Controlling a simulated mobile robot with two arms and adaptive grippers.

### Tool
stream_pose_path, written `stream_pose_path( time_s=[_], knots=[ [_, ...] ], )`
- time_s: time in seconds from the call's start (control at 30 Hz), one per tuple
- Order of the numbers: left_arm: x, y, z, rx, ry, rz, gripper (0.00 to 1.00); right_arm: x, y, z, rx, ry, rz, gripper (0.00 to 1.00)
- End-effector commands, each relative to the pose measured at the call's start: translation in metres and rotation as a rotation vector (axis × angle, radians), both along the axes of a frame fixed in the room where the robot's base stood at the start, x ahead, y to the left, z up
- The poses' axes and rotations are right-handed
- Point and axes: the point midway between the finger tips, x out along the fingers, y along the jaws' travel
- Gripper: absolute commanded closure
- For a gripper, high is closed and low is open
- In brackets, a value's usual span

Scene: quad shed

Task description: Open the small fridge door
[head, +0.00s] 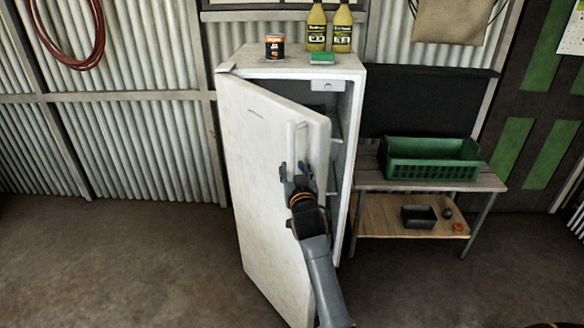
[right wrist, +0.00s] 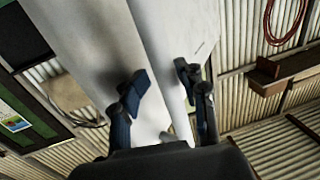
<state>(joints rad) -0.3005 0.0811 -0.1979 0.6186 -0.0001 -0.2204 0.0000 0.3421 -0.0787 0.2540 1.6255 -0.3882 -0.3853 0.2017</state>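The small white fridge stands against the corrugated wall in the head view, its side panel (head: 351,150) facing right. Its door (head: 262,170) is ajar, swung out from its left edge, and a strip of the dark interior with shelves (head: 335,130) shows. A pale vertical handle (head: 292,138) is near the door's free edge. My right gripper (head: 295,168) is at the handle's lower part, its fingers apart, one on each side. In the right wrist view the spread fingers (right wrist: 163,82) are close to the white door (right wrist: 178,35); contact is unclear. My left gripper is not in view.
On the fridge top are a dark tin (head: 274,47), two yellow bottles (head: 316,28) and a green block (head: 322,58). A bench (head: 483,180) with a green crate (head: 430,172) stands close on the right. Floor (head: 130,260) on the left is clear.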

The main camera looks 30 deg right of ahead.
Motion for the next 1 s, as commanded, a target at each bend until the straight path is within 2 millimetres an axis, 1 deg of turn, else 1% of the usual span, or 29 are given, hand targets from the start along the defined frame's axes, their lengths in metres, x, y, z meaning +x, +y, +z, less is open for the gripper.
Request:
stream_pose_path(
  time_s=[0.23,0.33,0.47,0.6,0.7,0.83,1.0],
  knots=[
    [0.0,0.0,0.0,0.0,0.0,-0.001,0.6,0.001,0.002,0.004,0.0,-0.009,0.003,0.58],
    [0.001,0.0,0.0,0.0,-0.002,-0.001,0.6,-0.003,0.003,0.004,0.0,-0.009,0.004,0.58],
    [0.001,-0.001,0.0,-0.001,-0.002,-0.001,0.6,-0.02,0.008,0.004,0.0,-0.009,0.003,0.58],
    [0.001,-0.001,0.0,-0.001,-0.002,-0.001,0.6,-0.044,0.016,0.004,0.0,-0.009,0.002,0.58],
    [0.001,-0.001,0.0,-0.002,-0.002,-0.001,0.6,-0.058,0.021,0.004,0.001,-0.009,0.002,0.58],
    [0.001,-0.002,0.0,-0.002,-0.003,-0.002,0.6,-0.07,0.024,0.004,0.002,-0.007,0.0,0.58],
    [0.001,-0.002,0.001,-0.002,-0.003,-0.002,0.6,-0.074,0.025,0.004,0.0,-0.009,0.0,0.58]
  ],
)
